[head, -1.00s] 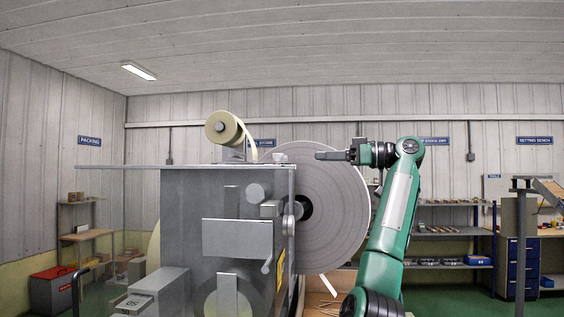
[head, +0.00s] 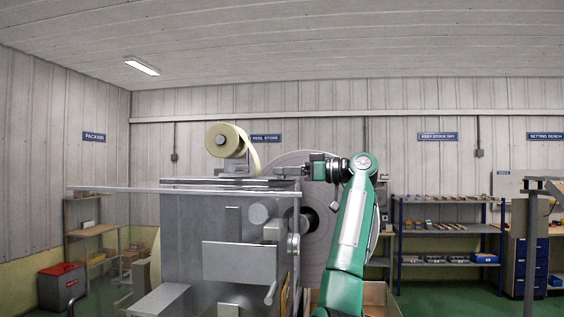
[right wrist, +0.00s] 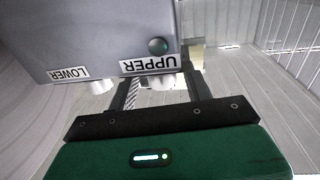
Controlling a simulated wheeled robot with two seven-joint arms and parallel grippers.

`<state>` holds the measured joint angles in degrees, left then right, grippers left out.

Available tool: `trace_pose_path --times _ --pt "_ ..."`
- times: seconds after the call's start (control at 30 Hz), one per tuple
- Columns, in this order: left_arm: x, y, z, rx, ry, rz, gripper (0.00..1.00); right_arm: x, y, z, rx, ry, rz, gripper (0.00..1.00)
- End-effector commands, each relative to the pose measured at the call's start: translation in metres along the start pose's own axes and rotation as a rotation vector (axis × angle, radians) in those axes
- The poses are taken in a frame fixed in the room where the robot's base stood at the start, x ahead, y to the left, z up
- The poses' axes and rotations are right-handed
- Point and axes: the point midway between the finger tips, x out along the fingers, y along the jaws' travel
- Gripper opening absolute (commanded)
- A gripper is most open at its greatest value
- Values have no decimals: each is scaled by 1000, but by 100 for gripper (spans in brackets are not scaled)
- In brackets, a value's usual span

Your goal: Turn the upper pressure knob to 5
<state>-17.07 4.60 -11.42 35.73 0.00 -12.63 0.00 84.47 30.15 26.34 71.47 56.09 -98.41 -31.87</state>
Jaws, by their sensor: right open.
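In the right wrist view, a grey control box (head: 288,171) edge also shows in the head view; the box carries upside-down UPPER (right wrist: 149,64) and LOWER (right wrist: 68,75) labels. The knob's setting is not readable. In the head view, my right gripper (head: 292,171) is at the machine's top right. My left gripper is out of view.
The grey wrapping machine (head: 225,215) fills the centre, with a tape roll (head: 222,140) above it. A large pale reel (head: 318,235) stands behind my right arm. Shelves (head: 445,228) stand at the back right.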

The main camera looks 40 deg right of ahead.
Motion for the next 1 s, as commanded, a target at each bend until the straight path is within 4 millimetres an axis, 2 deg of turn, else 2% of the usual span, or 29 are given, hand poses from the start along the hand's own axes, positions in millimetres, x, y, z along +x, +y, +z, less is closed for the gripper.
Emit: trace_pose_path --times 0.03,0.2,0.5,0.7,0.73,1.0 --pt "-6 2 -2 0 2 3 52 6 0 -2 1 -1 -2 51" --pt "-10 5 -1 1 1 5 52 15 0 0 0 -1 -1 51" --pt "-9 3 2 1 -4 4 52 17 0 1 0 0 0 51" --pt "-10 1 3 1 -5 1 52 17 0 1 0 0 0 11" --pt "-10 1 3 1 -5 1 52 17 0 1 0 0 -1 8" --pt "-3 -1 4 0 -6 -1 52 17 0 2 -1 0 27 8"
